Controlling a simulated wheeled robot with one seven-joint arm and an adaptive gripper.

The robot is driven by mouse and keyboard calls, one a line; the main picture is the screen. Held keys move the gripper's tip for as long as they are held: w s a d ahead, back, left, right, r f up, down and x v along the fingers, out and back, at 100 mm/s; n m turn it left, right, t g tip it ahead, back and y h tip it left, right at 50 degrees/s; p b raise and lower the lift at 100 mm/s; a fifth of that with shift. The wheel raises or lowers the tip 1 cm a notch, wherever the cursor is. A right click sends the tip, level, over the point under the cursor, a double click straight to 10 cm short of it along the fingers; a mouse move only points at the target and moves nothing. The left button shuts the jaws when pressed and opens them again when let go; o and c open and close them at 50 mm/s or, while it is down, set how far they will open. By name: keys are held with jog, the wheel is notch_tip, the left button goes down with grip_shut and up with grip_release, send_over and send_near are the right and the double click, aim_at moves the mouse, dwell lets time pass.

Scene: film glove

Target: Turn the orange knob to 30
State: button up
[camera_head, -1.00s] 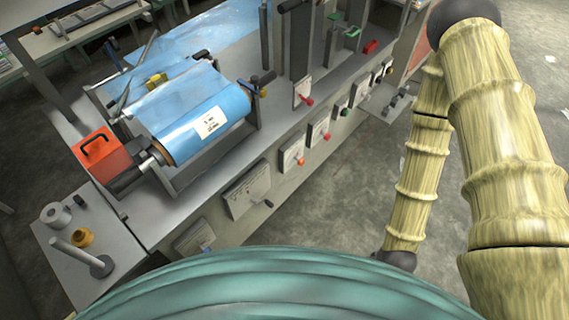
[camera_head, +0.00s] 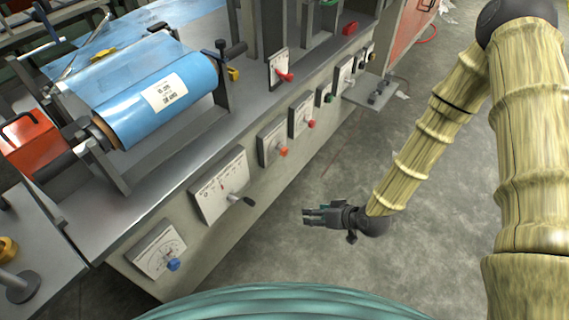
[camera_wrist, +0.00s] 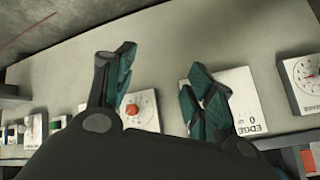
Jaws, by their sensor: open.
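The orange knob (camera_head: 282,151) sits on a white dial plate (camera_head: 268,139) on the machine's sloping front panel. It also shows in the wrist view (camera_wrist: 132,109), close beyond my left-hand finger and partly framed by it. Its scale numbers are too small to read. My gripper (camera_head: 305,214) is out in front of the panel, below and slightly right of the knob in the head view. In the wrist view, my gripper's two fingers (camera_wrist: 163,68) are spread apart with nothing between them, the knob lying nearer the left finger. No contact with the knob shows.
A lever plate (camera_head: 222,184) and a blue-knob dial (camera_head: 160,250) lie left of the orange knob. A blue film roll (camera_head: 165,95) is above. Floor before the panel is clear.

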jog(key=w+a+f+n+t+y+b, duration=0.1)
jog(key=w+y+b, duration=0.1)
jog(key=w+b, duration=0.35)
jog(key=w+a+f+n+t+y+b, duration=0.1)
jog(key=w+a+f+n+t+b, duration=0.1)
jog(key=w+b, duration=0.35)
jog(key=n+t+y+b, duration=0.2)
jog(key=n+y+b, duration=0.3)
jog(key=b, duration=0.9)
send_near(287, 154)
jog(key=b+x, duration=0.1)
jog(key=x, duration=0.2)
jog(key=b+x, duration=0.1)
jog(key=x, duration=0.2)
jog(key=b+x, duration=0.2)
jog(key=x, duration=0.1)
jog(key=shift+a+r, duration=0.25)
jog(key=shift+a, duration=0.05)
jog(key=shift+x, duration=0.8)
jog(key=shift+r, duration=0.1)
jog(key=c, duration=1)
